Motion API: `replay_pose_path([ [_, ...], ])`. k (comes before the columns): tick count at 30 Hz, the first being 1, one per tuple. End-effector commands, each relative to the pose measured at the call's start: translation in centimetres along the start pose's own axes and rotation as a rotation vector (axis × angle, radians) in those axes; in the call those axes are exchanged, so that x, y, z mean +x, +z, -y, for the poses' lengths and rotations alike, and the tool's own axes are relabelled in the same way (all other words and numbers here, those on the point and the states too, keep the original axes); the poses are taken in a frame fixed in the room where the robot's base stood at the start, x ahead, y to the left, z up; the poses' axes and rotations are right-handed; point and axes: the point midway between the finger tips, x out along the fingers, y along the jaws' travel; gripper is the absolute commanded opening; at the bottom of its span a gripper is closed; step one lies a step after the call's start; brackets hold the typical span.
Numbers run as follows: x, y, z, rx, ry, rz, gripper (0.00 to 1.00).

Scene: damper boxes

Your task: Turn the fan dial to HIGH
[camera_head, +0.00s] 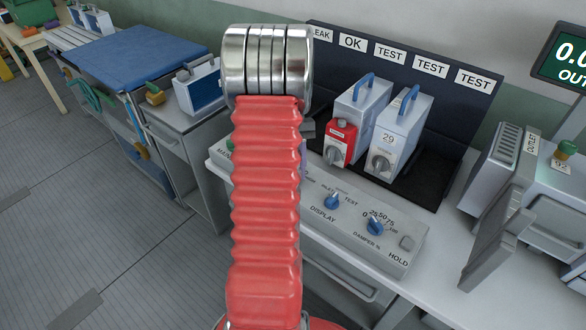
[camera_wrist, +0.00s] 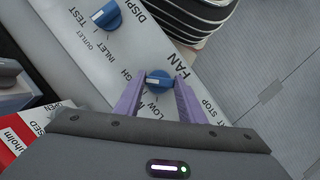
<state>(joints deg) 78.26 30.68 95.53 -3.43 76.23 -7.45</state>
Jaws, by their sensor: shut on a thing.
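The fan dial (camera_wrist: 160,83) is a blue knob with a white pointer mark, in the middle of the wrist view. The purple fingers of my gripper (camera_wrist: 161,80) stand on both sides of the knob and are shut on it. The white mark points left, toward the left finger and the HIGH label (camera_wrist: 125,77), which that finger partly covers. I cannot tell whether it lines up exactly. The LOW label (camera_wrist: 154,108) is below the knob, and STOP (camera_wrist: 207,106) is to the right. In the head view my red arm hides the fan dial.
The DISPLAY dial (camera_wrist: 106,15) is up and left of the fan dial; it also shows in the head view (camera_head: 332,201). The damper dial (camera_head: 375,226) is farther right on the grey panel (camera_head: 385,252). Two boxes, one with a red front (camera_head: 340,141), stand behind the panel.

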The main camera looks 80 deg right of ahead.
Motion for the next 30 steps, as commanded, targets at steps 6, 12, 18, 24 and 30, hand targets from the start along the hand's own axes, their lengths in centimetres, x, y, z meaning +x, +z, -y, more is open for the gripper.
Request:
replay_pose_path([
  [6, -0.2, -0.2, -0.2, 0.001, 0.004, -0.009, 0.50],
  [12, -0.1, -0.1, -0.1, 0.000, 0.003, -0.005, 0.55],
  [18, -0.3, -0.1, -0.1, 0.000, 0.003, -0.004, 0.55],
  [24, -2.2, -0.1, -0.1, 0.000, 0.003, -0.006, 0.55],
  [30, -5.5, -0.1, -0.2, 0.000, 0.003, -0.008, 0.55],
])
